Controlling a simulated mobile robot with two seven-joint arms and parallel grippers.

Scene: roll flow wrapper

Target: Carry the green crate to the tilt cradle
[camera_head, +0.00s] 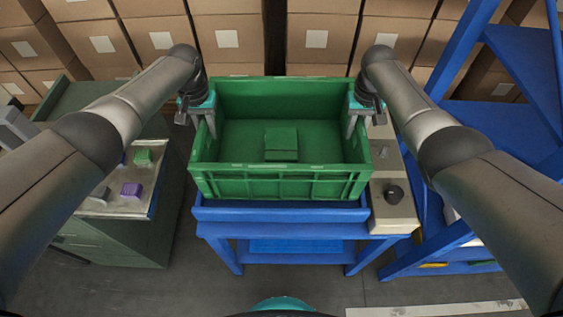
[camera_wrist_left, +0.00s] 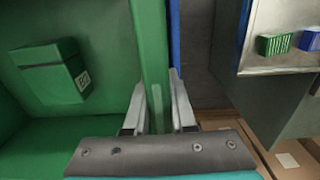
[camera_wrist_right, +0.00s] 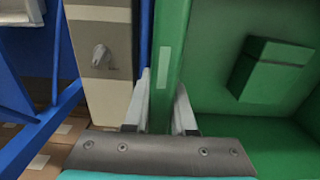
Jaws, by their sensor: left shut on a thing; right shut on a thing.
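The green crate (camera_head: 275,184) is level and sits on or just above a blue stand (camera_head: 280,214); I cannot tell if they touch. A green box (camera_head: 281,143) lies inside the crate, and it also shows in the left wrist view (camera_wrist_left: 50,72) and the right wrist view (camera_wrist_right: 272,70). My left gripper (camera_head: 204,122) is shut on the crate's left wall, one finger on each side of it (camera_wrist_left: 157,110). My right gripper (camera_head: 356,122) is shut on the crate's right wall in the same way (camera_wrist_right: 163,105). Which thing is the tilt cradle is not clear.
A beige control box (camera_head: 393,205) with a black knob stands close against the right side. A green cabinet (camera_head: 120,225) with a tray of small coloured blocks (camera_head: 131,189) stands at the left. A blue frame (camera_head: 470,110) rises at the right. Stacked cartons (camera_head: 228,40) fill the back.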

